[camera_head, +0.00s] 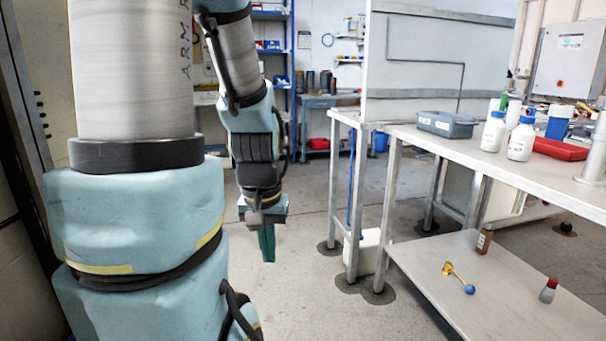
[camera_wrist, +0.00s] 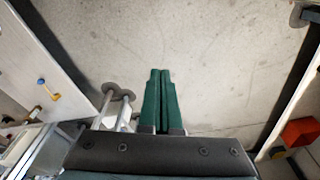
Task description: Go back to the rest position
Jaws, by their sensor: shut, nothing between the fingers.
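My gripper (camera_head: 267,245) hangs pointing down over open floor, to the left of the bench in the head view. In the wrist view its two green fingers (camera_wrist: 160,75) lie together, shut with nothing between them. Below the fingers there is only bare grey floor (camera_wrist: 205,45). My arm is folded in front of the camera on the left side of the head view and hides part of the room behind it.
A metal bench (camera_head: 400,128) stands to the right, holding a grey bin (camera_head: 447,124), white bottles (camera_head: 521,140) and a red case (camera_head: 560,149). Its lower shelf (camera_head: 440,297) carries a yellow-and-blue item (camera_head: 458,277) and small bottles. Floor between my gripper and the bench legs is clear.

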